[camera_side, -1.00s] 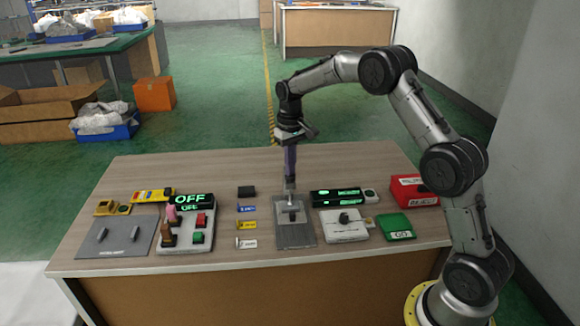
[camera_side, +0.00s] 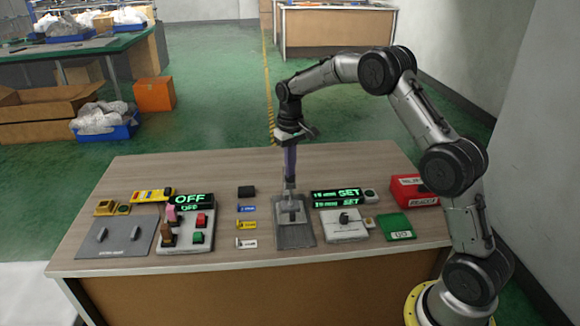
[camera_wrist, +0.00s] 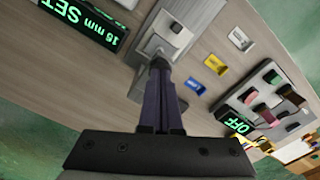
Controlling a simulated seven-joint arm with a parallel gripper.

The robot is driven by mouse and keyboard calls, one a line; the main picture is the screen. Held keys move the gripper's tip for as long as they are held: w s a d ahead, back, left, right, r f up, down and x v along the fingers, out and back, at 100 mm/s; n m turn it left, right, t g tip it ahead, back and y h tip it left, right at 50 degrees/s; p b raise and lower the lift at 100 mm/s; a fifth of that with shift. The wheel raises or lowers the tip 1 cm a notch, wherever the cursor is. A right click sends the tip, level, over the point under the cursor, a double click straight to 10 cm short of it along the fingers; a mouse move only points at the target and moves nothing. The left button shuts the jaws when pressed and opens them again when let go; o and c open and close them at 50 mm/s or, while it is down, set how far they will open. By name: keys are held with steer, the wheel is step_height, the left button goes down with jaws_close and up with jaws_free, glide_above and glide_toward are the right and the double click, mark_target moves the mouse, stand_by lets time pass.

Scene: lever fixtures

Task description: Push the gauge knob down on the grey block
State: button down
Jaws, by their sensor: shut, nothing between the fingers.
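The grey block (camera_side: 294,236) stands near the middle of the table, with a lighter raised part on top. In the wrist view the block (camera_wrist: 192,14) runs from the top edge down to my fingertips. A small dark piece (camera_wrist: 177,28) shows on its light raised part. My gripper (camera_side: 290,186) points straight down at the far end of the raised part, shut and empty. In the wrist view my gripper (camera_wrist: 159,66) covers the spot below it, so I cannot tell whether it touches a knob there.
A white switch block (camera_side: 345,226), green box (camera_side: 397,227) and red box (camera_side: 412,190) are further right. Coloured labels (camera_side: 246,224), an OFF panel (camera_side: 188,201) and a grey plate (camera_side: 115,236) are left.

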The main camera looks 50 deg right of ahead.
step_height(320, 180, up, 10)
stand_by(1.1)
steer(key=s+a+r+t, duration=0.2)
steer(key=s+a+r, duration=0.15)
steer(key=r, duration=0.55)
steer(key=s+a+r+n+t, duration=0.1)
steer(key=s+a+r, duration=0.2)
steer(key=s, duration=0.3)
steer(key=s+a+r+n+t, duration=0.1)
steer(key=s+a+r, duration=0.2)
steer(key=s+r, duration=0.15)
steer(key=s+a+f+t, duration=0.1)
steer(key=s+a+f, duration=0.1)
steer(key=s, duration=0.5)
steer(key=s+a+f, duration=0.1)
steer(key=s+f, duration=0.1)
steer(key=s, duration=0.5)
steer(key=s+f+n, duration=0.1)
steer(key=s+f, duration=0.4)
steer(key=f, duration=0.3)
steer(key=shift+s+a+f+t, duration=0.25)
steer(key=shift+s+a+t, duration=0.05)
steer(key=shift+s+a, duration=0.15)
